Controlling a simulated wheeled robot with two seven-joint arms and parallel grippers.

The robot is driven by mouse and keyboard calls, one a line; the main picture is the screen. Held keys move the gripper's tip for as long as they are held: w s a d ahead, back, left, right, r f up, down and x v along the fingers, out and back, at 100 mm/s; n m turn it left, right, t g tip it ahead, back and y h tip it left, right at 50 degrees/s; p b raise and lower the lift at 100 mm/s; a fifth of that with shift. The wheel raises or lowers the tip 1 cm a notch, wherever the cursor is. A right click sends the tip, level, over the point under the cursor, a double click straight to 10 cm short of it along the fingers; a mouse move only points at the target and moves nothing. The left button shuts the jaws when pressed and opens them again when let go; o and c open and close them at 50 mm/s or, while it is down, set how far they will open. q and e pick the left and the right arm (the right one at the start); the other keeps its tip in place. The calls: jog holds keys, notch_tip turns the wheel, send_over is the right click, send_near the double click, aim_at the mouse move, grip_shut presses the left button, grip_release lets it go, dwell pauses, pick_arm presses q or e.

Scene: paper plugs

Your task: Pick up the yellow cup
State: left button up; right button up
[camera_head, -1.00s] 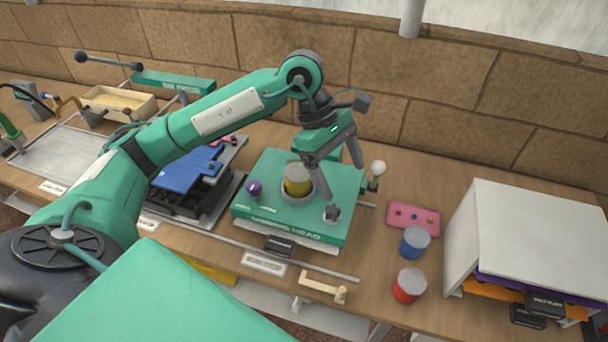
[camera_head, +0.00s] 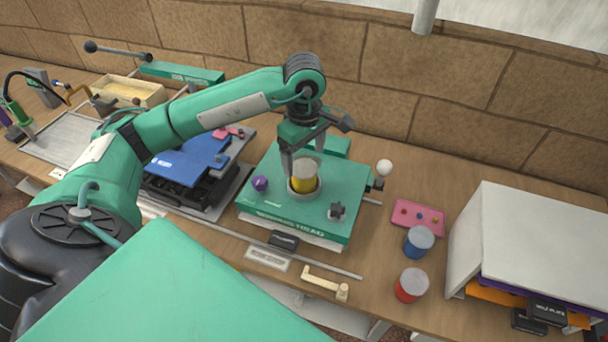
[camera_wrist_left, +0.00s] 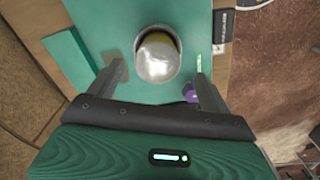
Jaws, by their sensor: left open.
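The yellow cup (camera_head: 304,179) has a grey lid and stands upright in a round ring on the green block marked as a head. In the left wrist view the cup (camera_wrist_left: 157,56) shows from above, mostly its silvery lid with a sliver of yellow. My left gripper (camera_head: 305,165) is open over the block, its fingers coming down close to the cup. In the left wrist view the left gripper (camera_wrist_left: 157,68) has one finger to each side, with the cup ahead between them and nothing held. Contact with the cup cannot be told. My right gripper is not in view.
A purple knob (camera_head: 260,183) and a dark star-shaped knob (camera_head: 337,211) stick up from the green block (camera_head: 290,215). A white ball lever (camera_head: 384,168) stands at its right. Blue (camera_head: 419,241) and red (camera_head: 411,285) cups stand farther right, beside a white cabinet (camera_head: 535,235).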

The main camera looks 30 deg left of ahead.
aim_at(304, 168)
pick_arm(q)
jog(key=f+p, duration=0.1)
jog(key=f, duration=0.1)
jog(key=f+p, duration=0.1)
jog(key=f, duration=0.2)
jog(key=shift+w+a, duration=0.15)
jog(key=shift+a, duration=0.05)
jog(key=shift+f, duration=0.35)
jog(key=c, duration=1)
jog(key=shift+c, duration=0.2)
